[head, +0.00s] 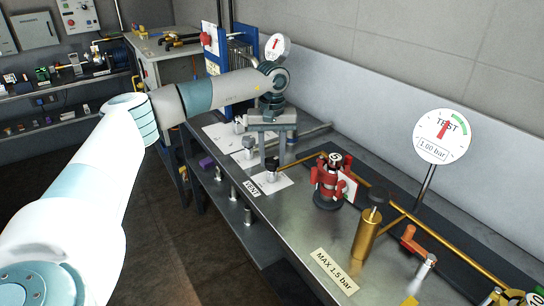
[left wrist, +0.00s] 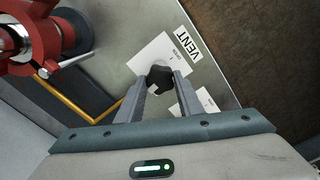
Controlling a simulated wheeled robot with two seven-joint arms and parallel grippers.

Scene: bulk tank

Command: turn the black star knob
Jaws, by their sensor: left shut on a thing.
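The black star knob (left wrist: 158,77) sits on a white card beside the VENT label (left wrist: 174,43) in the left wrist view. In the head view the knob (head: 271,163) is on the steel bench near the VENT label (head: 252,188). My left gripper (left wrist: 160,80) points down at it, with one finger on each side, shut on the knob. In the head view the left gripper (head: 271,156) comes down from above onto it. My right gripper is not in view.
A red valve body (head: 328,184) stands to the right on the bench, with a brass cylinder (head: 366,236) nearer the front. A round gauge (head: 443,136) stands on a post at the right. Similar small fittings (head: 249,143) sit behind the knob.

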